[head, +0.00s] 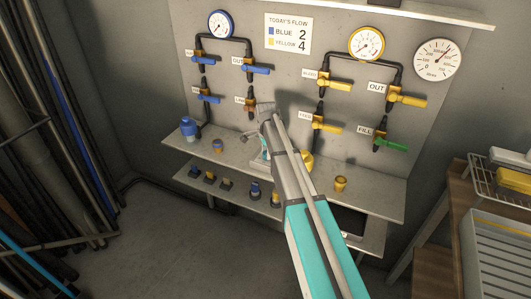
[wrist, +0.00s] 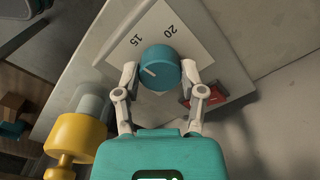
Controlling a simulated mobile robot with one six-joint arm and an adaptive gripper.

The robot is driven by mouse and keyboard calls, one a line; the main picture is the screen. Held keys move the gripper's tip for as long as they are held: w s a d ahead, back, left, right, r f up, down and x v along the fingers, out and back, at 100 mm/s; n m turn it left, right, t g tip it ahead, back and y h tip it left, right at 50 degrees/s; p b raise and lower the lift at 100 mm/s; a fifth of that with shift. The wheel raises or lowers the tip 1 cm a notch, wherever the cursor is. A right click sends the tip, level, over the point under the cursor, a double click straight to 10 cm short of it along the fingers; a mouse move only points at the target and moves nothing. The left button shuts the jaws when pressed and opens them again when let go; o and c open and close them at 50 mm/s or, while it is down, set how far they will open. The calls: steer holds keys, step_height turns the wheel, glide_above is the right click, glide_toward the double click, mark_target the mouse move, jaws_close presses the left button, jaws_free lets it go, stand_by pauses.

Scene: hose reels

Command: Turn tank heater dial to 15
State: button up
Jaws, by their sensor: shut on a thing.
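The tank heater dial (wrist: 163,67) is a round teal knob with a short white pointer line on its face. It sits in front of a white plate (wrist: 188,60) printed with 15 at upper left and 20 at upper right. My gripper (wrist: 159,74) is shut on the dial, one finger on each side. Other marks on the plate are hidden. In the head view my arm covers the dial.
A yellow cylindrical fitting (wrist: 73,137) stands left of my gripper, and a red item (wrist: 206,97) lies close to the right finger. In the head view, a yellow valve handle (head: 329,128) and a brass-coloured cup (head: 340,183) are right of my arm.

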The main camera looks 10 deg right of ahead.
steer(key=shift+w+a+m, duration=0.1)
steer(key=shift+w+m, duration=0.1)
steer(key=shift+m, duration=0.2)
steer(key=o, duration=1)
steer(key=shift+o, duration=0.7)
steer(key=shift+s, duration=0.1)
steer(key=shift+r, duration=0.1)
